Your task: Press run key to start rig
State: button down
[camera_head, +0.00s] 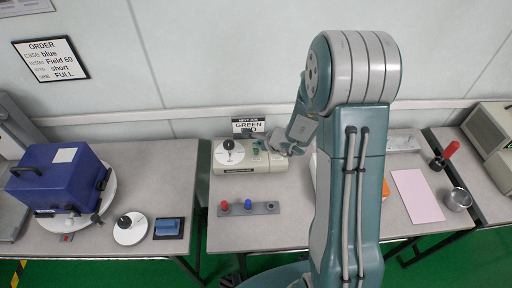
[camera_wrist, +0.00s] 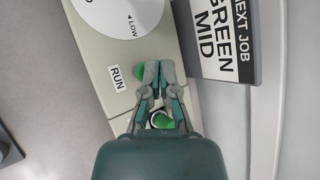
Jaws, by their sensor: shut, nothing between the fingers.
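The rig (camera_head: 248,166) is a beige box at the back of the middle table, with a white dial (camera_head: 229,152) on its left. It fills the upper left of the wrist view (camera_wrist: 100,48). A "RUN" label (camera_wrist: 117,78) is on its top. A green key (camera_wrist: 138,71) lies just right of the label, partly hidden by my fingers. Another green round part (camera_wrist: 160,120) in a dark ring shows between my finger linkages. My gripper (camera_wrist: 158,72) is shut and empty over the rig, its tips beside the green key. Whether they touch it I cannot tell.
A sign (camera_wrist: 225,35) reading "NEXT JOB GREEN MID" stands behind the rig. A strip with red and blue plugs (camera_head: 249,207) lies in front. A blue case (camera_head: 55,180) is on the left table. A pink sheet (camera_head: 418,195) and a metal cup (camera_head: 457,199) are at right.

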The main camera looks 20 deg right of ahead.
jog(key=shift+f, duration=0.3)
dwell(0.4)
jog(key=shift+r, duration=0.9)
jog(key=shift+r, duration=3)
